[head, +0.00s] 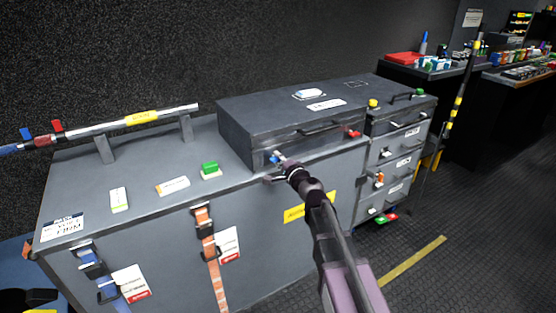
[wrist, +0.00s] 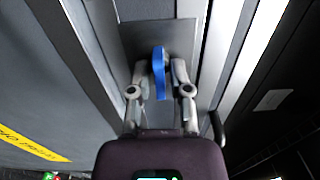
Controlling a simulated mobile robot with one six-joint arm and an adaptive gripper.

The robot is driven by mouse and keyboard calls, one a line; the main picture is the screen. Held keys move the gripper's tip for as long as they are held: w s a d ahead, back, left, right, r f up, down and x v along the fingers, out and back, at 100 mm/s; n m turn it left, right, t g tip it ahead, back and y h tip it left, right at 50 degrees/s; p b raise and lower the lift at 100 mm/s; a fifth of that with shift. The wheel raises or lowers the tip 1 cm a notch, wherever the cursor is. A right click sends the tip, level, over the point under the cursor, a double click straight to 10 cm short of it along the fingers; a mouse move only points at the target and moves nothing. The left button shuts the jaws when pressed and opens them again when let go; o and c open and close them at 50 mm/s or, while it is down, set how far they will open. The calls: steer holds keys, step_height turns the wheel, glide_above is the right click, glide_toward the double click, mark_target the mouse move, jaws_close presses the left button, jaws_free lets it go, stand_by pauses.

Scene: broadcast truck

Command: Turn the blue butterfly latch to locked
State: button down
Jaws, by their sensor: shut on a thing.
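The blue butterfly latch (head: 275,159) is on the front of the dark grey case (head: 240,143), near its left corner. In the wrist view the blue latch (wrist: 159,72) stands between my two fingers, in front of a grey plate (wrist: 130,40). My gripper (head: 277,166) is at the latch, and in the wrist view its fingertips (wrist: 160,70) are closed on it. The fingers and the small size hide part of the latch in the head view. A red latch (head: 354,133) is on the same case front, farther right. A black handle (head: 320,127) lies between them.
Orange (head: 207,240) and blue (head: 95,268) straps hang in front. A drawer unit (head: 395,150) stands right of the case. The floor at right is mostly clear.

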steer(key=c, duration=0.8)
jaws_free()
steer(key=shift+o, duration=0.2)
steer(key=shift+s, duration=0.15)
steer(key=v, duration=1.1)
steer(key=shift+s+d, duration=0.25)
